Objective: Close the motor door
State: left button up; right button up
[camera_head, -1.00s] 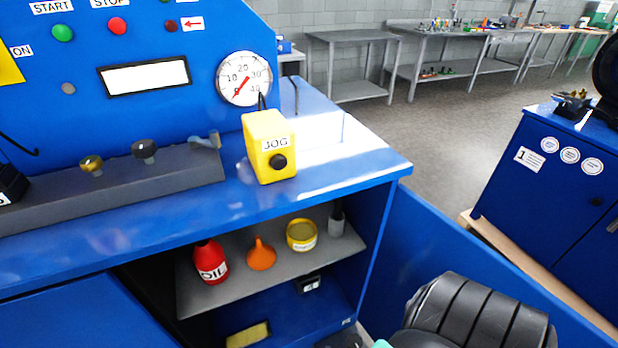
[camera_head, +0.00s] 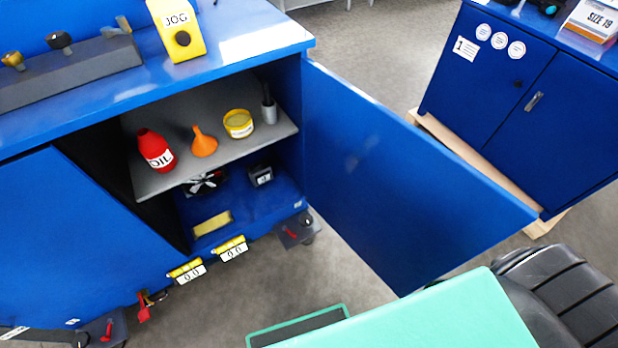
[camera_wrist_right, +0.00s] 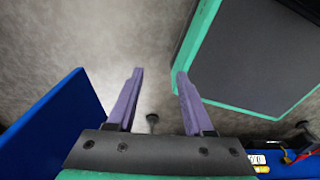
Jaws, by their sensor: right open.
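The motor door (camera_head: 400,175) is the blue panel at the right end of the blue machine cabinet (camera_head: 250,52). It stands wide open, swung out from the cabinet's right edge toward the lower right. A blue panel (camera_wrist_right: 50,125), which looks like this door, shows at the left of the right wrist view. My right gripper (camera_wrist_right: 159,72) is open, with nothing between its fingers. It is over the floor and apart from that panel. The head view does not show the right fingers. My left gripper is in neither current view.
Inside the open cabinet are a red oil bottle (camera_head: 156,150), an orange funnel (camera_head: 204,143) and a yellow tin (camera_head: 238,124) on a grey shelf (camera_head: 160,182). Another blue cabinet (camera_head: 490,85) stands on a wooden base at the right. Grey floor lies between it and the door.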

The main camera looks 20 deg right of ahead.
aim_at(415, 211)
jog(key=k+l, duration=0.15)
jog(key=k+l+u, duration=0.25)
jog(key=l, duration=0.25)
jog(key=l+u, duration=0.2)
jog(key=l, duration=0.25)
jog(key=k+l+u, duration=0.25)
jog(key=l, duration=0.15)
jog(key=k+l+u, duration=0.2)
jog(key=l, duration=0.2)
jog(key=l+u, duration=0.3)
jog(key=l, duration=0.45)
jog(key=l+u, duration=0.25)
jog(key=l, duration=0.55)
jog(key=i, duration=0.05)
